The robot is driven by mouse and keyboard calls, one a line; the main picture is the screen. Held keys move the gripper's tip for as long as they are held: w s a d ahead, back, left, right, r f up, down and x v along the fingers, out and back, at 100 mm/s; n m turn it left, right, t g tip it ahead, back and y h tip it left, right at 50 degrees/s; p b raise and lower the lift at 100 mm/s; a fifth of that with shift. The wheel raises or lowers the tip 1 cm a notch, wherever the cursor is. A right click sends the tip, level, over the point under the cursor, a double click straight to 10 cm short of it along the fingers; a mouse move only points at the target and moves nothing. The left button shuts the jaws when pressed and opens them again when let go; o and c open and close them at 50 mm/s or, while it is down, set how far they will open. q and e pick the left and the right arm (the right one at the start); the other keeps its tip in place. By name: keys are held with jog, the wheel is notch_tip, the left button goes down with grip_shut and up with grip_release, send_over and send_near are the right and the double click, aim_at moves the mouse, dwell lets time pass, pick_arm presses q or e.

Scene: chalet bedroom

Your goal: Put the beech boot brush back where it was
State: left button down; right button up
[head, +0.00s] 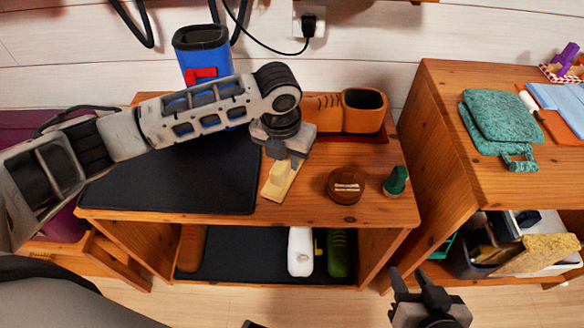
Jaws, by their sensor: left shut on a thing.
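The beech boot brush (275,188) is a pale wooden piece near the middle of the head view, over the bench top just right of the black mat. My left gripper (285,152) is shut on it from above. The gripper hides its upper end, and I cannot tell whether the brush touches the bench top. My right gripper (412,284) is at the bottom right, in front of the bench, with its two fingers apart and nothing visible between them.
The wooden bench (310,213) carries a black mat (175,180), a brown boot (345,112), a round brown tin (346,185) and a small green item (396,180). Shoes sit on the lower shelf. A cabinet (440,120) stands right.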

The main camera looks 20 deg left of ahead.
pick_arm(q)
jog(key=w+f, duration=0.2)
jog(key=shift+d+f, duration=0.3)
jog(key=shift+d, duration=0.05)
jog(key=shift+f, duration=1.4)
jog(key=c, duration=1.2)
grip_release()
jog(key=shift+f, duration=0.15)
jog(key=shift+o, duration=0.2)
